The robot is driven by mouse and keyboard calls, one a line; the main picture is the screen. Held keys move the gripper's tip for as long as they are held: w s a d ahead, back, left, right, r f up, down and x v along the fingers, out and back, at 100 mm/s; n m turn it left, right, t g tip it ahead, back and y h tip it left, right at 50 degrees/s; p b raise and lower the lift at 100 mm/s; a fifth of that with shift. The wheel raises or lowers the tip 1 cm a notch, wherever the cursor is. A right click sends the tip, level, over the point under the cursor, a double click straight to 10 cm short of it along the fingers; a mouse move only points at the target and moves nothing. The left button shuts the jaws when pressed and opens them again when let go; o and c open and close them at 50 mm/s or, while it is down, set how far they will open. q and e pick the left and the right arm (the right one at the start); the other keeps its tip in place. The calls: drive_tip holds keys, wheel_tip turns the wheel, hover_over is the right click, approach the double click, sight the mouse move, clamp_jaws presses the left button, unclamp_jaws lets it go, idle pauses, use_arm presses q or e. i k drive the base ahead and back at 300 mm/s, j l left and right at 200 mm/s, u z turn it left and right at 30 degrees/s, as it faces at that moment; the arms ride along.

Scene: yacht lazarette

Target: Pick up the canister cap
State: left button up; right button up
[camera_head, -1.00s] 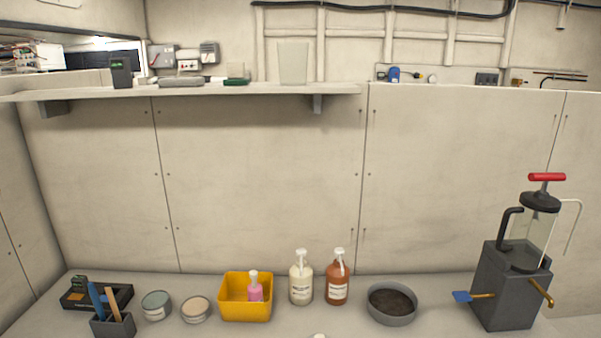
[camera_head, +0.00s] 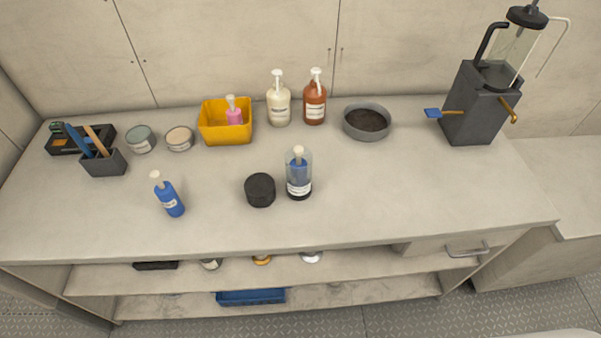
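A short black ribbed cylinder (camera_head: 260,190), which looks like the canister cap, sits on the worktop near the middle of the head view. Close to its right, apart from it, stands a clear canister (camera_head: 299,185) with a dark base. A blue bottle with a pale top shows inside the canister. Neither of my grippers is in view.
Behind are a yellow bin (camera_head: 226,122), a cream bottle (camera_head: 279,100), an orange-brown bottle (camera_head: 314,98) and a grey bowl (camera_head: 367,123). A pump unit (camera_head: 478,105) stands at right. The front right worktop is clear.

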sight(260, 190)
drive_tip(key=l+u, duration=0.2)
drive_tip(key=l, duration=0.45)
drive_tip(key=l+u, duration=0.25)
drive_tip(key=l, duration=0.4)
drive_tip(key=k+l+u, duration=0.2)
drive_tip(key=l, duration=0.4)
